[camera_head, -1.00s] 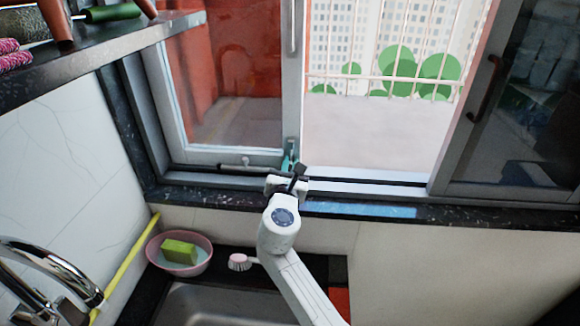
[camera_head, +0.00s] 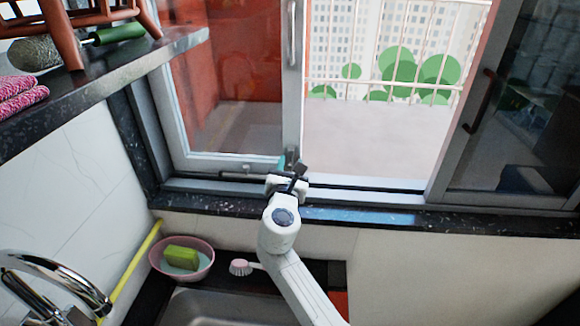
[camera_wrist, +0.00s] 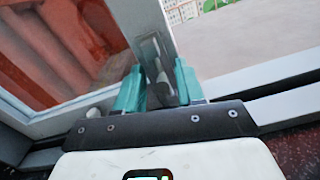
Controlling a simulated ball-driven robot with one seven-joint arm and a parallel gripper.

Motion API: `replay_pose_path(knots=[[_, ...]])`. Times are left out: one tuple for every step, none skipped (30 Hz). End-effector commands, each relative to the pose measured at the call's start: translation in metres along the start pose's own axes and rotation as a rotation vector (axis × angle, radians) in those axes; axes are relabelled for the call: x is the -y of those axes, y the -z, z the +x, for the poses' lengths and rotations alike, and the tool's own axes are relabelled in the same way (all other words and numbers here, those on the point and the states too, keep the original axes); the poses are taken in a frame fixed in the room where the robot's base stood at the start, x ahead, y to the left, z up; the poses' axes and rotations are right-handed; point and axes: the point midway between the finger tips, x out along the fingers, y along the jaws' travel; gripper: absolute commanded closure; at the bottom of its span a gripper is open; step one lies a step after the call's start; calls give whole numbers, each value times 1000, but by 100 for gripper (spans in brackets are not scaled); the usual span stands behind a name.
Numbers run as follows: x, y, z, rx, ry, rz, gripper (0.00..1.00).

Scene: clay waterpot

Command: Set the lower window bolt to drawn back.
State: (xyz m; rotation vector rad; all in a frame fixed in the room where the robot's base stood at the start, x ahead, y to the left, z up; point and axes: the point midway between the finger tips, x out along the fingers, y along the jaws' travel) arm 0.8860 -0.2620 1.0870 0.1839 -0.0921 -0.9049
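The lower part of the left window sash (camera_head: 222,161) is in front of me. A dark metal fitting (camera_wrist: 152,60) on the sash's upright looks like the lower bolt; whether it is drawn back is unclear. My gripper (camera_wrist: 160,88) has one teal finger on each side of the fitting and upright, close to both. Whether the fingers press on them I cannot tell. A small pale knob (camera_wrist: 93,112) is left of the fingers; it also shows on the bottom rail in the head view (camera_head: 246,169). In the head view my gripper (camera_head: 287,165) hides the fitting's lower end.
A black speckled sill (camera_head: 450,216) runs below the window, with a sink (camera_head: 205,305) below. A pink bowl (camera_head: 180,271) with a green sponge and a pink brush (camera_head: 240,267) sit beside it. A faucet (camera_head: 60,275) is at lower left, a shelf (camera_head: 100,78) at upper left.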

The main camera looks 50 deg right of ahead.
Motion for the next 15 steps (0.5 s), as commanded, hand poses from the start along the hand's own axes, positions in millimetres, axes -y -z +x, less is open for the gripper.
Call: replay_pose_path(knots=[[0, 0, 0, -1, 0, -1, 62], [0, 1, 0, -1, 0, -1, 62], [0, 1, 0, -1, 0, -1, 62], [0, 1, -1, -1, 0, -1, 62], [0, 1, -2, -1, 0, -2, 62], [0, 2, -5, -1, -1, -2, 62], [0, 2, -8, -1, -1, -2, 62], [0, 2, -11, -1, -1, -2, 62], [0, 2, -17, -2, -2, -3, 62], [0, 2, -22, -1, -3, -3, 62], [0, 2, -27, -1, -3, -2, 62], [0, 3, -35, -2, -3, -2, 62], [0, 3, -41, -2, -4, -2, 62], [0, 3, -47, -2, -3, -1, 62], [0, 3, -55, -2, -3, -1, 62]])
